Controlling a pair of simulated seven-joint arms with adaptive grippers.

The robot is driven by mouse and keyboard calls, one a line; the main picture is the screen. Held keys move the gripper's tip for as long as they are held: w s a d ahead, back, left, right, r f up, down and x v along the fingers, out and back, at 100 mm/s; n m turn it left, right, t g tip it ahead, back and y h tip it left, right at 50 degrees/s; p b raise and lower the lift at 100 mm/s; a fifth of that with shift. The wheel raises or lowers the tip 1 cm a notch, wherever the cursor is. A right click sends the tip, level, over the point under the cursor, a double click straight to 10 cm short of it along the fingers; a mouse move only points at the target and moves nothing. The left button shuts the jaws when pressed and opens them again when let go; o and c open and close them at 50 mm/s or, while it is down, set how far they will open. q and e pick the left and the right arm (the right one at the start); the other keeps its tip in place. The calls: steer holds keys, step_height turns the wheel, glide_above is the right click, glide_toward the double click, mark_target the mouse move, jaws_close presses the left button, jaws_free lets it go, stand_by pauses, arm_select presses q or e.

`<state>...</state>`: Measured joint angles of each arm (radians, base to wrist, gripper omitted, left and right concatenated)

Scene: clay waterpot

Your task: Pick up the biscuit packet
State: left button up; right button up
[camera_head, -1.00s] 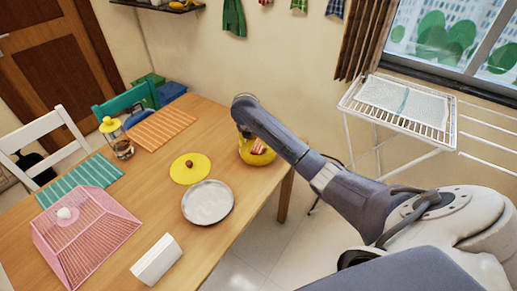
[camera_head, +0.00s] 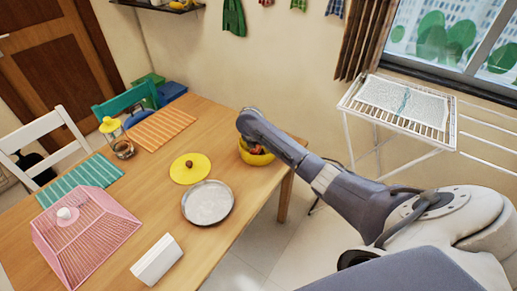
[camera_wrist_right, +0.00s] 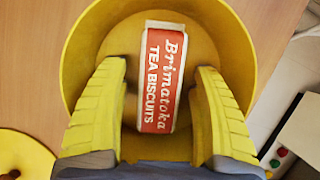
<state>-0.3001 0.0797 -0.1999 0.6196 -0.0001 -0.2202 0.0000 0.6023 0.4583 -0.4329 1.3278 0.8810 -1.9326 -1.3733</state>
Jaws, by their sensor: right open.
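The biscuit packet (camera_wrist_right: 161,75) is red and white, labelled "Brimatoka Tea Biscuits". In the right wrist view it lies inside a yellow bowl (camera_wrist_right: 76,65), its label facing the camera. My right gripper (camera_wrist_right: 160,72) is open, with one yellow finger on each side of the packet and a gap visible on both sides. In the head view the bowl (camera_head: 258,159) stands near the table's right edge, under the end of my right arm. The arm hides most of the packet there. My left gripper is not in view.
On the table (camera_head: 222,250) are a yellow lid (camera_head: 180,172) with a brown knob, a metal plate (camera_head: 208,203), a pink mesh cover (camera_head: 90,240), a white block-shaped object (camera_head: 156,260) and a glass jar (camera_head: 123,149). A drying rack (camera_head: 395,105) stands at the right.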

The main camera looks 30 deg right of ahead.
steer(key=shift+c, duration=0.3)
steer(key=c, duration=1.3)
steer(key=shift+r, duration=0.1)
